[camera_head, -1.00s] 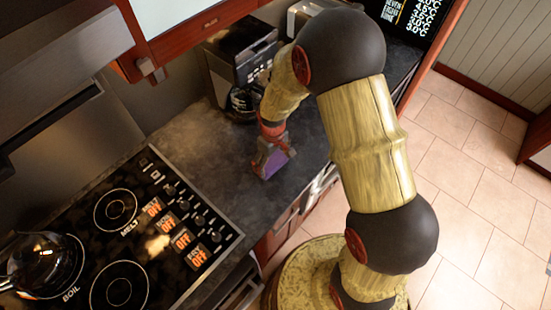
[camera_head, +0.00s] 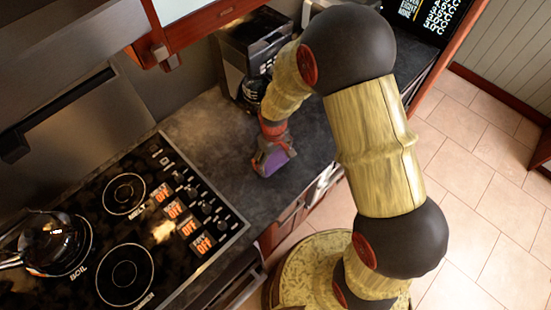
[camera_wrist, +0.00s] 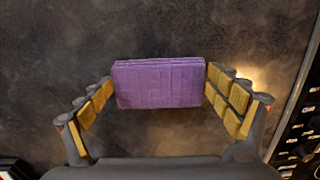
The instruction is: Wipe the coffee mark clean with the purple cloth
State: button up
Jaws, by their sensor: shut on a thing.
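The purple cloth (camera_wrist: 160,84) is a folded rectangular block between the two fingers of my gripper (camera_wrist: 159,88) in the wrist view. The fingers, with yellow pads, flank its left and right ends. In the head view my gripper (camera_head: 271,150) is low over the dark countertop (camera_head: 215,130), with the purple cloth (camera_head: 275,160) at its tip. I cannot tell whether the cloth touches the counter. I cannot make out a clear coffee mark; a faint brownish tint on the counter shows below the cloth in the wrist view, and my gripper and cloth hide part of the surface.
A black stovetop (camera_head: 125,230) with knobs and a glass kettle (camera_head: 48,242) lies to the left. A coffee machine (camera_head: 252,50) stands behind my gripper, close to my arm. A red-framed cabinet (camera_head: 205,30) hangs above. Bare counter lies between stove and gripper.

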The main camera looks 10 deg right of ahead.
aim_at(282, 155)
jog(key=shift+w+d, duration=0.95)
jog(key=shift+d, duration=0.5)
jog(key=shift+w+d, duration=1)
jog(key=shift+d, duration=0.4)
jog(key=shift+w+d, duration=0.95)
jog(key=shift+d, duration=0.5)
jog(key=shift+s+a+f, duration=0.1)
jog(key=shift+s+a, duration=0.9)
jog(key=shift+a, duration=0.35)
jog(key=shift+s+a, duration=1)
jog(key=shift+a, duration=0.3)
jog(key=shift+s+a, duration=0.45)
jog(key=shift+a, duration=0.4)
jog(key=shift+s+a, duration=0.4)
jog(key=shift+a, duration=0.4)
jog(key=shift+w+d, duration=0.95)
jog(key=shift+d, duration=0.5)
jog(key=shift+w+d, duration=0.9)
jog(key=shift+d, duration=0.5)
jog(key=shift+w+d, duration=0.95)
jog(key=shift+d, duration=0.5)
jog(key=shift+s+a, duration=0.55)
jog(key=shift+a, duration=0.3)
jog(key=shift+s+a, duration=0.35)
jog(key=shift+a, duration=0.2)
jog(key=shift+s+a, duration=0.35)
jog(key=shift+a, duration=0.2)
